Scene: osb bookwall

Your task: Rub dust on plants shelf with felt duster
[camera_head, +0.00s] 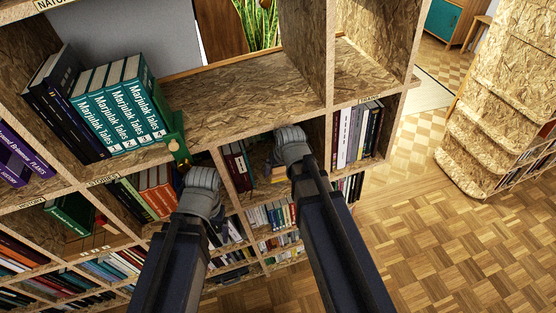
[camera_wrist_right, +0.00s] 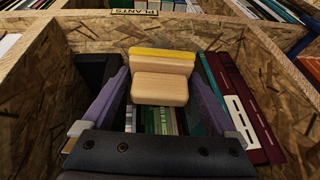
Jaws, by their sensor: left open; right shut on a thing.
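The felt duster, a pale wooden block with a yellow felt layer, shows in the right wrist view (camera_wrist_right: 160,88). My right gripper (camera_wrist_right: 160,100) is shut on it, with one purple finger at each side. In the head view my right gripper (camera_head: 280,165) reaches into a shelf compartment, mostly hidden by its own wrist. The plants shelf carries a PLANTS label (camera_wrist_right: 134,12), upside down on the board edge in the wrist view. I cannot make out any dust. My left gripper (camera_head: 200,205) is open and empty in front of the bookwall; its fingers are hardly visible.
Dark red and green books (camera_wrist_right: 240,105) stand at one side of the compartment, close to a gripper finger. The parquet floor (camera_head: 450,250) at the right is clear.

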